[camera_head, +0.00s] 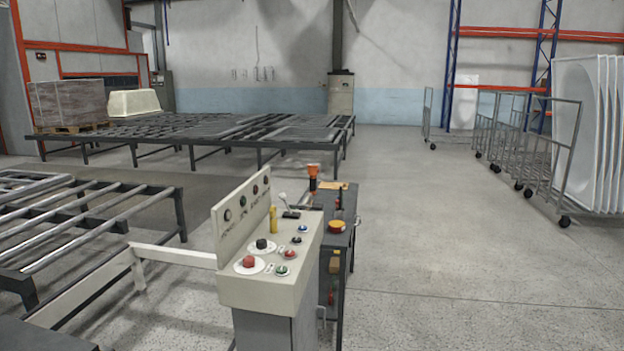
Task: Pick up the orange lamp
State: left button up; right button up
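An orange object with a flared top and a darker lower part (313,178), which looks like the orange lamp, stands upright at the far end of a dark tool cart. The cart (348,255) is just behind and right of a beige control console, which hides part of it. A flat round orange-yellow item (336,227) lies nearer on the cart top; I cannot tell exactly what it is. Neither of my grippers is in view.
The beige console (265,290) with buttons and a lever stands in front. Roller conveyors (90,215) fill the left, with a dark frame platform (200,130) behind. Wheeled racks (540,150) and white shells (590,130) stand at the right. The floor right of the cart is clear.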

aim_at(313, 166)
jog(key=i+l+u, duration=0.3)
jog(key=i+l, duration=1)
jog(key=i, duration=0.35)
jog(key=i+l+u, duration=0.3)
jog(key=i+l, duration=1.25)
jog(key=l, duration=0.15)
